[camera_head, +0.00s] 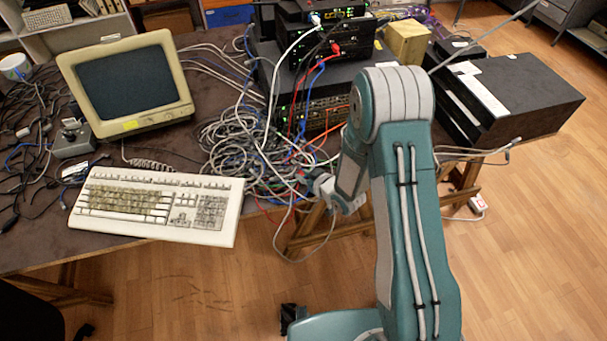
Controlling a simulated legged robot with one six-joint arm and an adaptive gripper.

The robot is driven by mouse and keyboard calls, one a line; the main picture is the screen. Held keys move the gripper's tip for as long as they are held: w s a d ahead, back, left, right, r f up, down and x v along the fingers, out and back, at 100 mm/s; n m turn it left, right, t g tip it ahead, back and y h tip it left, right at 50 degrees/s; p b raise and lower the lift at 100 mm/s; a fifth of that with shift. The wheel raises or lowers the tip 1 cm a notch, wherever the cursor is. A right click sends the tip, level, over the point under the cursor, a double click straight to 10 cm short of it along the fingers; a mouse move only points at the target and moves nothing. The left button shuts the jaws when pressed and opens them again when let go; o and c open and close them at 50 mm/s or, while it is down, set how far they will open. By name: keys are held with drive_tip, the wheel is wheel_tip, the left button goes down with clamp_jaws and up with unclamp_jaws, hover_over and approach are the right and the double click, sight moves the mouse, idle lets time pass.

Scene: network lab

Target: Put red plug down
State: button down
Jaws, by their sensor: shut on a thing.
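My gripper (311,180) is small in view, at the end of my teal arm, beside the tangle of cables at the table's front edge. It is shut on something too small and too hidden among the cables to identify. A red plug (336,48) shows at the front of the upper black network device (360,42), well above and behind my gripper in the picture. A red cable hangs from it. My forearm and elbow hide part of the area right of the cables.
A beige keyboard (155,206) and an old monitor (125,85) stand on the dark table (40,240). A cable tangle (235,150) fills the middle. A wooden block (407,43) and black boxes (512,95) stand at the right. The wooden floor (525,240) is largely open.

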drive_tip(key=shift+s+f, duration=0.15)
drive_tip(key=shift+f, duration=0.15)
